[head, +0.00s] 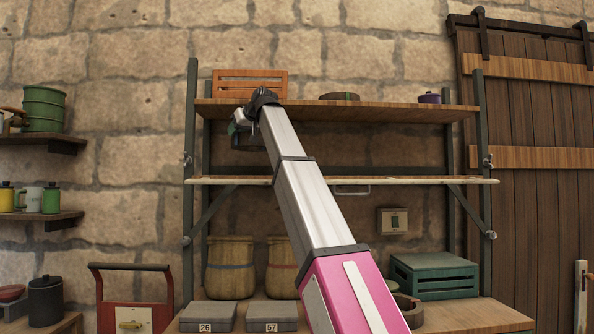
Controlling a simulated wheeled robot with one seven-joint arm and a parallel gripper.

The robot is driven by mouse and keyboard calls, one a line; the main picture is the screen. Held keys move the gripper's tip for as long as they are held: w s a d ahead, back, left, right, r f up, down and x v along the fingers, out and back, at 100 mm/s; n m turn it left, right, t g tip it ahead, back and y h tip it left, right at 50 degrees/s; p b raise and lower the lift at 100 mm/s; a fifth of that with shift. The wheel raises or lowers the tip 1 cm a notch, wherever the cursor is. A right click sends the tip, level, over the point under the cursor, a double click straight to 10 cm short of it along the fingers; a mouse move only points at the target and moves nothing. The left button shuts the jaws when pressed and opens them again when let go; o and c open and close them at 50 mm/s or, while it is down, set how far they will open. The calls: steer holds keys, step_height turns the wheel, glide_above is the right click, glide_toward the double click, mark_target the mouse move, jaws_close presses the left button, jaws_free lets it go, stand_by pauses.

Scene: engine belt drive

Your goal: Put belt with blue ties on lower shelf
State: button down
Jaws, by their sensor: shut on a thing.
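My gripper (240,128) is small and dark at the far end of my arm, just in front of the left part of the upper shelf (400,112). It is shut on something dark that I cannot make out. The lower shelf (420,181), a thin board below, looks bare where it shows. A flat dark coil (340,96) with a greenish band lies on the upper shelf. A brown ring-shaped coil (408,308) lies on the bench, partly hidden behind my arm. I cannot make out blue ties on either coil.
A wooden crate (250,84) and a purple pot (429,97) stand on the upper shelf. Below are barrels (230,265), a green crate (433,276) and grey boxes (207,316) on the bench. Diagonal braces (212,212) support the lower shelf.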

mark_target(258, 150)
steer(key=w+d+f, duration=0.4)
steer(key=w, duration=0.1)
steer(key=w+d+f, duration=0.2)
steer(key=d, duration=0.1)
steer(key=shift+w, duration=0.2)
steer(key=shift+f, duration=2)
steer(key=shift+f, duration=0.1)
steer(key=c, duration=0.7)
jaws_free()
steer(key=shift+o, duration=0.2)
steer(key=shift+s, duration=0.1)
steer(key=v, duration=1.2)
